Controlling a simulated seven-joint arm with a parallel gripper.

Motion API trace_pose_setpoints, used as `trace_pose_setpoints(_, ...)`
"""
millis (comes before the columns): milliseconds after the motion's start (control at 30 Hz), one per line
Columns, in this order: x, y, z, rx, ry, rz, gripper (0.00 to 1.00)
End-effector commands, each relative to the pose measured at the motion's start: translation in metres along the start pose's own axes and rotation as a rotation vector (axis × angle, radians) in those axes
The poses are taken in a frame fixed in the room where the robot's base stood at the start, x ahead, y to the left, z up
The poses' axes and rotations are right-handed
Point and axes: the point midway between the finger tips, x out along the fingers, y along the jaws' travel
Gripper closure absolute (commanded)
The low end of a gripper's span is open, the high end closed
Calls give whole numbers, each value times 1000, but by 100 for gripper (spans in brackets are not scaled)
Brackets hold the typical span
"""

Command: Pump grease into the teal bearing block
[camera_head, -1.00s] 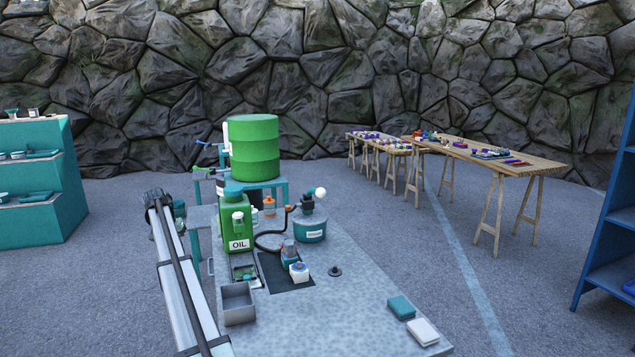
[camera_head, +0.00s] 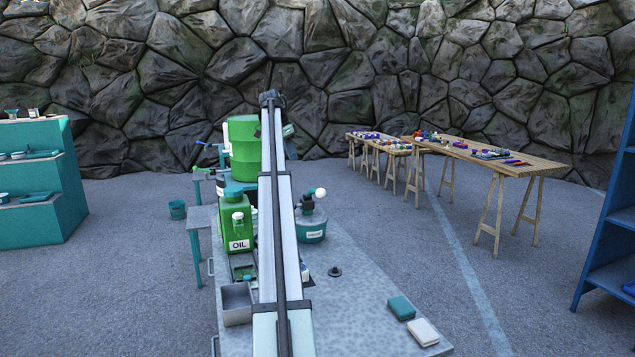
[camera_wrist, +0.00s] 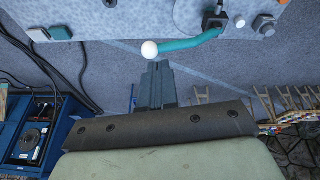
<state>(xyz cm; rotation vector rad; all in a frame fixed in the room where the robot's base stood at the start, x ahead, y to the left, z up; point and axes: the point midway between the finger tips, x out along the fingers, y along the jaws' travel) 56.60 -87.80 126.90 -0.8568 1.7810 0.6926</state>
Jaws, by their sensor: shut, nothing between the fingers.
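The teal grease pump (camera_head: 310,231), a round labelled tub with a dark head, stands on the metal bench right of my arm. Its white knob (camera_head: 320,193) sticks up at the right. In the wrist view the white knob (camera_wrist: 149,49) ends a teal lever (camera_wrist: 190,42) running right to the dark pump head (camera_wrist: 214,20). My gripper (camera_wrist: 157,66) is shut and empty, its fingertips appearing just below the knob; I cannot tell whether they touch. In the head view my arm hides the bearing block and most of the hose area.
A green drum (camera_head: 242,150) stands behind. A teal block (camera_head: 401,307) and a white block (camera_head: 423,331) lie at the bench's right edge. The bench middle right is mostly clear.

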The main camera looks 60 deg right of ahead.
Motion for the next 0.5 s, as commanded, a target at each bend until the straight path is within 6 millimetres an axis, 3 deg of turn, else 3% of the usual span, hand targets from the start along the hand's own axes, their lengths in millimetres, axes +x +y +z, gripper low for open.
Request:
trace_pose_setpoints(33,-2,6,-18,43,2,8,100)
trace_pose_setpoints(200,-5,21,-47,133,5,22,100)
trace_pose_setpoints(500,-6,24,-53,158,6,27,100)
